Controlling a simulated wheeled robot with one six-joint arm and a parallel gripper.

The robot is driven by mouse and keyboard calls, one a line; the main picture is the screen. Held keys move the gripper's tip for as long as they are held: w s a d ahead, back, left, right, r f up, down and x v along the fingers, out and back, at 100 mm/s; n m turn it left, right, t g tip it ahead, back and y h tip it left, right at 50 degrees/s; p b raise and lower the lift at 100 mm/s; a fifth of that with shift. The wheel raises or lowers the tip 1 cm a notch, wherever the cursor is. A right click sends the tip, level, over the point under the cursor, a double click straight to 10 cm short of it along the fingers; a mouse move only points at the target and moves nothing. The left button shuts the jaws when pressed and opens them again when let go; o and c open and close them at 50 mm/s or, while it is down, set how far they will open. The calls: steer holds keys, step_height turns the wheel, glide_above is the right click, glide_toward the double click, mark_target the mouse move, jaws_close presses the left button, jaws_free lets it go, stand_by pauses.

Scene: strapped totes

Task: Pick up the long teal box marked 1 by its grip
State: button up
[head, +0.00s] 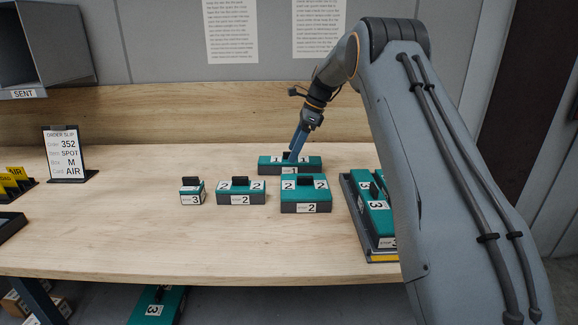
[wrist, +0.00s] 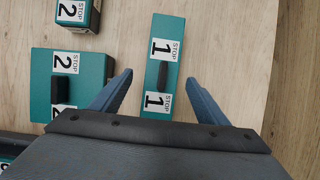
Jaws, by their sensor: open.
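The long teal box marked 1 (head: 309,163) lies at the back of the wooden table, with a dark grip on its top. In the wrist view the box (wrist: 168,36) runs lengthwise between my fingers, with its black grip (wrist: 163,75) upright in the middle and a "1" label on either side. My gripper (head: 295,147) is above the box and hides part of it in the head view. In the wrist view my gripper (wrist: 156,87) has its two blue fingers wide apart, one on each side of the box's line. Nothing is between them in its grasp.
A larger teal box marked 2 (head: 305,193) stands just in front, with a smaller box marked 2 (head: 240,197) and a small box marked 3 (head: 192,197) to its left. A dark tray (head: 352,198) with teal boxes is at right. The table's left middle is clear.

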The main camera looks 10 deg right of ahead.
steer(key=p+x, duration=0.1)
steer(key=x, duration=0.4)
steer(key=shift+w+d+f+p, duration=0.15)
steer(key=shift+p, duration=0.2)
steer(key=c, duration=1.5)
steer(key=shift+o, duration=0.2)
